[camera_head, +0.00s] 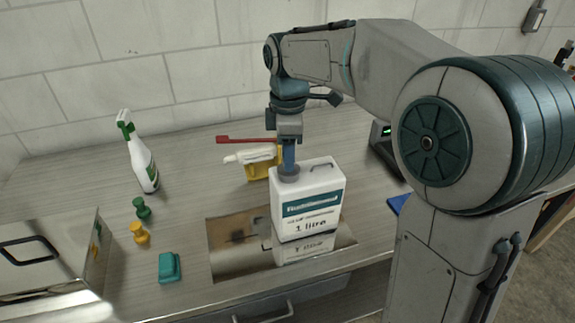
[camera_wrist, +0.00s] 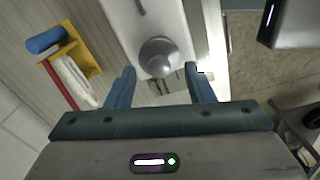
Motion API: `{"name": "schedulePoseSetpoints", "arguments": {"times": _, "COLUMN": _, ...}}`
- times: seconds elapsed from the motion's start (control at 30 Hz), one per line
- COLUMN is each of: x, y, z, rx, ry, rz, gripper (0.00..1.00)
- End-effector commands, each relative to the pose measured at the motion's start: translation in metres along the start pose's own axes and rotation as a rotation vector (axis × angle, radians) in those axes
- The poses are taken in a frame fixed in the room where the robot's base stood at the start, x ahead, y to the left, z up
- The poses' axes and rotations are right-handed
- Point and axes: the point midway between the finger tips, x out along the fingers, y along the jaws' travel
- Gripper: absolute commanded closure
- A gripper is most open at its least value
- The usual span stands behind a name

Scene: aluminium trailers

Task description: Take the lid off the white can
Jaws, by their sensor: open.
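In the wrist view the lid (camera_wrist: 158,57) shows as a grey disc with a raised knob on the can's white top (camera_wrist: 148,18). My gripper (camera_head: 289,164) points down right above the lid. In the wrist view my gripper (camera_wrist: 160,70) is open and empty, with one blue finger on each side of the lid's near edge. I cannot tell whether the fingers touch it.
A yellow holder (camera_head: 258,171) with a white bottle and red-handled tool stands close behind the can. A spray bottle (camera_head: 143,160), small green and yellow pieces, a teal block (camera_head: 169,267) and a steel box (camera_head: 60,262) are at left. A blue item (camera_head: 398,204) lies at right.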

Motion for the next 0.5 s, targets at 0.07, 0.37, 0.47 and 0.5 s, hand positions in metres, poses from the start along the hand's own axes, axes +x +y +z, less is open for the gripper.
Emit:
{"name": "schedulePoseSetpoints", "arguments": {"times": 0.07, "x": 0.011, "y": 0.0, "z": 0.0, "rx": 0.0, "ry": -0.001, "rz": -0.002, "gripper": 0.52}}
{"name": "schedulePoseSetpoints", "arguments": {"times": 0.37, "x": 0.022, "y": 0.0, "z": 0.0, "rx": 0.0, "ry": 0.001, "rz": 0.001, "gripper": 0.52}}
{"name": "schedulePoseSetpoints", "arguments": {"times": 0.47, "x": 0.022, "y": 0.0, "z": 0.0, "rx": 0.0, "ry": 0.001, "rz": 0.001, "gripper": 0.63}}
{"name": "schedulePoseSetpoints", "arguments": {"times": 0.5, "x": 0.022, "y": 0.0, "z": 0.0, "rx": 0.0, "ry": 0.001, "rz": 0.001, "gripper": 0.74}}
